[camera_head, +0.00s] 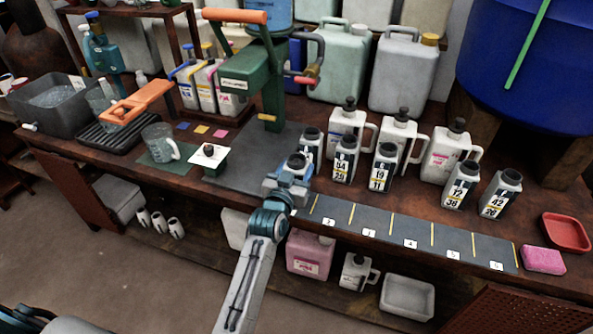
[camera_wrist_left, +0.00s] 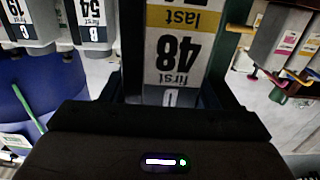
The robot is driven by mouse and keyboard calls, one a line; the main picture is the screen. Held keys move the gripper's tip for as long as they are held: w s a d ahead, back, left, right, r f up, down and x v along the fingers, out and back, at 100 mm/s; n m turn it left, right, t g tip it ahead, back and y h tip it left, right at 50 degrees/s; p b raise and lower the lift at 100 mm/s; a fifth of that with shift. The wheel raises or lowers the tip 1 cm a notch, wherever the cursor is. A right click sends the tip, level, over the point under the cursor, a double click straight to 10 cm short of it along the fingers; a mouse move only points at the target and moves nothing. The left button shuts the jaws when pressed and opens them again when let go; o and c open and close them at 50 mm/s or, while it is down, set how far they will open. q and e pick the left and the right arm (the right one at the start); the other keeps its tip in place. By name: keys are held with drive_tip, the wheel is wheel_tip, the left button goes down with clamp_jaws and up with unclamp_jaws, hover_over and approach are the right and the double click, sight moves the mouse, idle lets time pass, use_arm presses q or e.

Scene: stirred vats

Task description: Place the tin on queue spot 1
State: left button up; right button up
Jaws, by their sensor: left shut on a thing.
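My left gripper (camera_head: 292,180) is shut on a white tin (camera_head: 298,161) with a dark cap, at the left end of the queue strip. In the left wrist view the held tin (camera_wrist_left: 178,55) shows its yellow, white and dark label, upside down, with the number 48. The grey queue strip (camera_head: 390,228) runs along the bench's front edge, with yellow dividers and number tags 2 to 6 showing. The tag of spot 1 is hidden behind my gripper and arm. I cannot tell whether the tin touches the strip. My right gripper is not in view.
Several similar tins, such as the one marked 19 (camera_head: 383,168), stand behind the strip. A green press (camera_head: 252,75) stands behind the held tin. A pink sponge (camera_head: 543,260) and red tray (camera_head: 566,233) lie at the right. Spots 2 to 6 are bare.

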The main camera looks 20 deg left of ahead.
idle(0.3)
use_arm(q)
drive_tip(key=o, duration=0.6)
drive_tip(key=shift+f, duration=0.1)
drive_tip(key=o, duration=0.4)
